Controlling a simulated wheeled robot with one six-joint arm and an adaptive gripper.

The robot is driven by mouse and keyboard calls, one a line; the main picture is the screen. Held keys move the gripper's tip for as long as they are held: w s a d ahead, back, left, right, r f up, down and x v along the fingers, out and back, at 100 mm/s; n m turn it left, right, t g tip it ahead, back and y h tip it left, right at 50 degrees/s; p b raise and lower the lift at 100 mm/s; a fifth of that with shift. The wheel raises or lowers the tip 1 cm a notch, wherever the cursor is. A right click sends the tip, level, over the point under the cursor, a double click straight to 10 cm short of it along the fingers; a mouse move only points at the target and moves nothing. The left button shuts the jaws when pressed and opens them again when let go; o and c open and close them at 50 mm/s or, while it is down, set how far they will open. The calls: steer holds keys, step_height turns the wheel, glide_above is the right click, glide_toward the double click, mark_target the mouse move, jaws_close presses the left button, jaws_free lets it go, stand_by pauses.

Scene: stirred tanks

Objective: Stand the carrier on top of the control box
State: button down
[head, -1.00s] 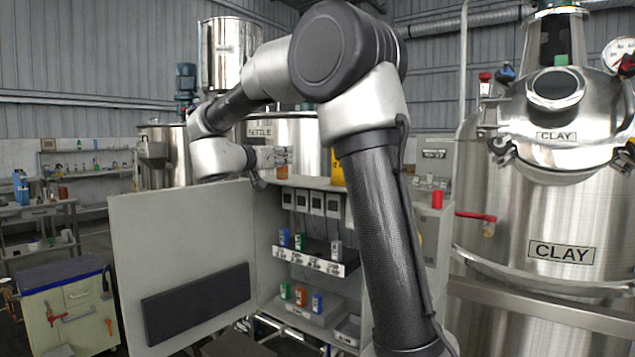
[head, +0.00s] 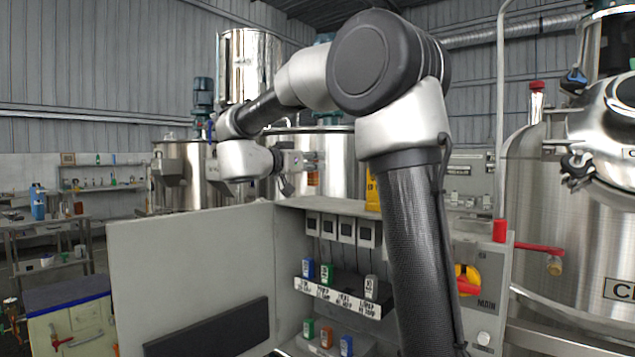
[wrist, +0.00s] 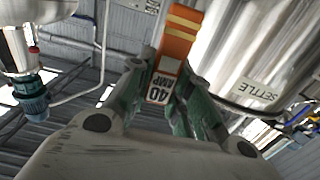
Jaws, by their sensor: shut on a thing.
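The carrier is an orange fuse-like piece with a "40 AMP" label (wrist: 178,40). It is between my gripper's fingers (wrist: 166,88) in the wrist view, and they are shut on it. In the head view the carrier is a small orange-brown patch (head: 313,179) at my gripper (head: 306,162). The control box (head: 290,222) is a grey cabinet with its door open to the left. My gripper holds the carrier above the level of the box's top, near its back-left part. I cannot tell whether it is directly over the top.
The open door (head: 185,265) juts out left. A yellow piece (head: 372,190) stands at the box's top, partly behind my arm. A red cylinder (head: 499,231) stands on the right. Inside is a shelf (head: 340,297) with several coloured carriers. Steel tanks (head: 315,142) rise behind.

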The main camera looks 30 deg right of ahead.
mark_target(310, 177)
steer(key=shift+f, duration=2.1)
steer(key=shift+f, duration=0.1)
steer(key=c, duration=1.3)
jaws_free()
